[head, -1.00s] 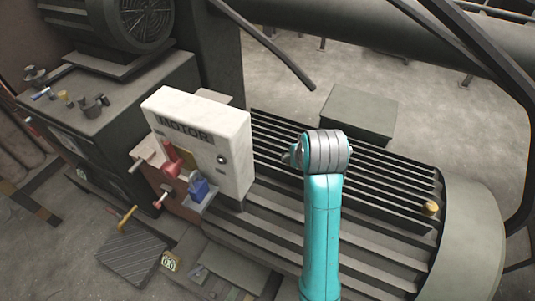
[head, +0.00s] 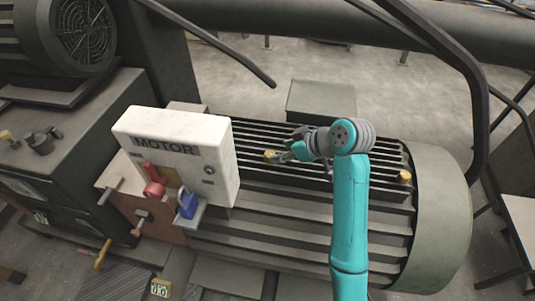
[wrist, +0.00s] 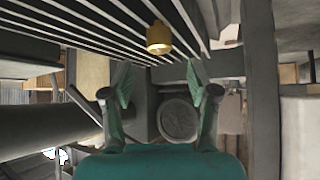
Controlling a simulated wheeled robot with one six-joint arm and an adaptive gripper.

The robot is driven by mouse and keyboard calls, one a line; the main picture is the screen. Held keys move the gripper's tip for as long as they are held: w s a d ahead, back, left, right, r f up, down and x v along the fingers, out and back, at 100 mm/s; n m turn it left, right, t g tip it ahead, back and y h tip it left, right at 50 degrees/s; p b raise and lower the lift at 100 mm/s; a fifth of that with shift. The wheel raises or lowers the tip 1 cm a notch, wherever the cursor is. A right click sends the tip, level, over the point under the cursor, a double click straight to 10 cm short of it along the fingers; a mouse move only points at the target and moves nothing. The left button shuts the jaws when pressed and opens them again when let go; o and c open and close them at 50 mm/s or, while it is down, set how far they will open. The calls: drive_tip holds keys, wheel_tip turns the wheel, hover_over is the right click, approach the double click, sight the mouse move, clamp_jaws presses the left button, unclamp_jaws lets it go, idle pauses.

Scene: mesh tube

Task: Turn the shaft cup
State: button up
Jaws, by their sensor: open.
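A small brass cup (head: 268,154) sits on the ribbed top of the big motor (head: 300,222), close to the white box. It also shows in the wrist view (wrist: 158,38), just beyond my fingertips and centred between them. A second, similar brass cup (head: 404,176) sits at the right end of the ribs. I cannot tell from any marking which is the shaft cup. My gripper (head: 284,156) is open and empty, pointing left at the first cup. In the wrist view its fingers (wrist: 159,74) are spread wide, apart from the cup.
The white box marked MOTOR (head: 180,150) stands left of the gripper, with a red handle (head: 153,185) and blue padlock (head: 187,204) on its front. A dark curved pipe (head: 476,130) rises at the right. A grey block (head: 320,100) lies behind the motor.

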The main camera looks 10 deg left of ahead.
sight(271, 154)
drive_tip(key=x, duration=0.7)
drive_tip(key=shift+d, duration=0.1)
drive_tip(key=shift+c, duration=0.2)
clamp_jaws()
